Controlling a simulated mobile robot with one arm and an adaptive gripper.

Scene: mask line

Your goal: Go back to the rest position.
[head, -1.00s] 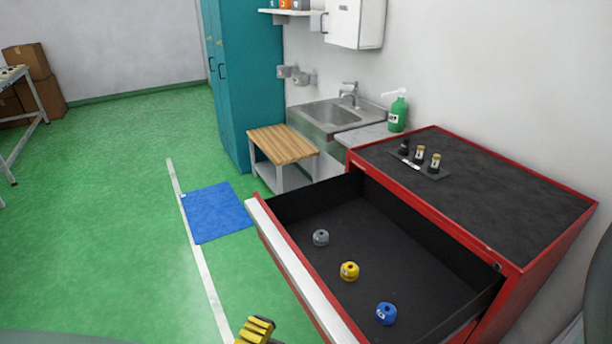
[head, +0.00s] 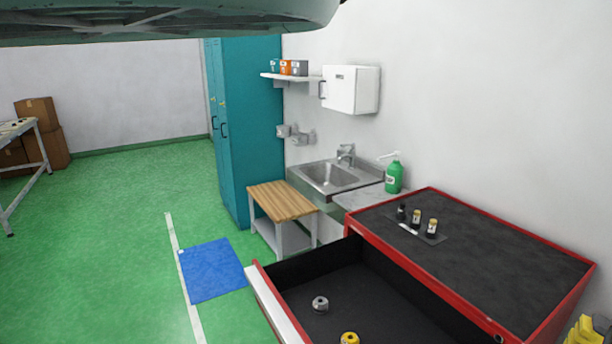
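Yellow ribbed parts that look like my gripper's fingers (head: 588,331) show at the bottom right corner, cut off by the frame edge. They appear beside the right end of the red cabinet. Whether they are open or shut does not show, and I see nothing held. A large grey-green link of my arm crosses the top left of the view.
The red cabinet's drawer (head: 279,310) stands open, with a grey knob-like piece (head: 320,304) and a yellow one (head: 349,339) inside. Small bottles stand on the cabinet top (head: 500,255). Behind are a wooden-topped bench (head: 282,200), sink (head: 335,178) and teal locker (head: 250,130).

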